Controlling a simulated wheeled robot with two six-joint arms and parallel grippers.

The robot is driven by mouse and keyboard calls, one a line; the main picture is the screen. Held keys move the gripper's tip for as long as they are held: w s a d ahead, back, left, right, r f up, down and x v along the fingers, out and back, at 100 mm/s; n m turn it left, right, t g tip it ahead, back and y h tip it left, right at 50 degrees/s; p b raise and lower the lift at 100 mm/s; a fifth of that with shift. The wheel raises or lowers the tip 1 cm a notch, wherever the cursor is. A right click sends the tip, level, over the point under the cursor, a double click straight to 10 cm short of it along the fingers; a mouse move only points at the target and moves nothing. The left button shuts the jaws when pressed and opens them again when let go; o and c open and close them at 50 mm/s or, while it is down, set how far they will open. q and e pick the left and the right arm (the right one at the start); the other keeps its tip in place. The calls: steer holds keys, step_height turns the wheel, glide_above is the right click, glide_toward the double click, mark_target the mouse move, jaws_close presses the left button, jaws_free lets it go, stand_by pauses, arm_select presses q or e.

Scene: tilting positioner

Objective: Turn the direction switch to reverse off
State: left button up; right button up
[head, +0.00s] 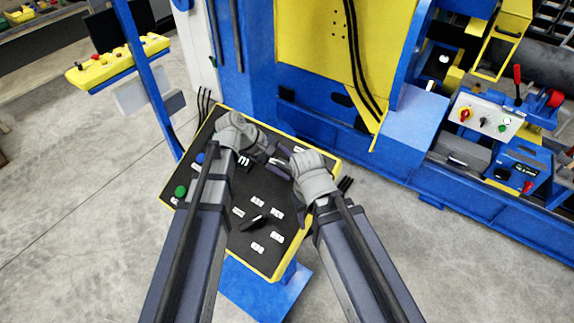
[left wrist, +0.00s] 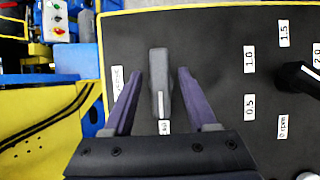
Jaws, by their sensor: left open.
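The direction switch is a grey lever knob with a white line (left wrist: 160,82); in the left wrist view its line end points down toward a small, partly hidden label (left wrist: 164,127). Another label, read sideways, lies to its left (left wrist: 117,80). My left gripper (left wrist: 158,85) is open, with one finger on each side of the knob and a visible gap on both sides. In the head view my left gripper (head: 262,153) is over the far part of the panel (head: 222,238), and the switch is hard to make out. My right gripper (head: 280,160) is close beside it, its fingers unclear.
A black speed knob (head: 252,222) with rpm labels around it sits on the nearer part of the panel. A green button (head: 181,191) and a blue button (head: 200,158) are at its left edge. The blue and yellow machine (head: 340,45) stands behind.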

arm_select(q)
steer(key=p+v, duration=0.6)
steer(key=v, duration=0.1)
steer(key=shift+a+r, duration=0.25)
steer(key=shift+r, duration=0.05)
steer(key=shift+s, duration=0.1)
stand_by(0.3)
